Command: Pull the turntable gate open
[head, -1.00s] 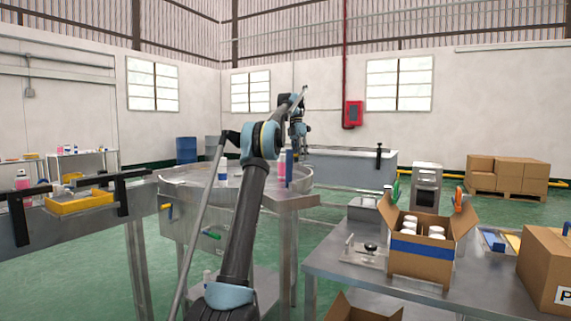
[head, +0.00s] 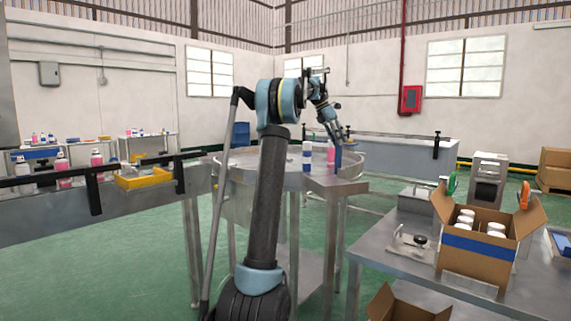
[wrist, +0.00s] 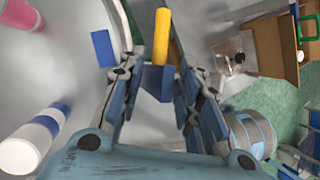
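The round metal turntable (head: 240,163) stands behind my arm in the head view. At its right edge is an upright blue piece (head: 338,156), which looks like part of the gate. My gripper (head: 346,138) is just above that edge. In the wrist view, my gripper (wrist: 157,72) is open, its fingers on either side of a blue block (wrist: 154,84) with a yellow bar (wrist: 162,35), probably the gate handle. I cannot tell whether the fingers touch it. A separate blue piece (wrist: 103,48) is left of the fingers.
A white and blue bottle (head: 307,158) and a pink bottle (head: 331,156) stand on the turntable near the gripper. A table (head: 400,262) with an open carton (head: 475,262) is at the right. A conveyor with a yellow tray (head: 142,182) is at the left.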

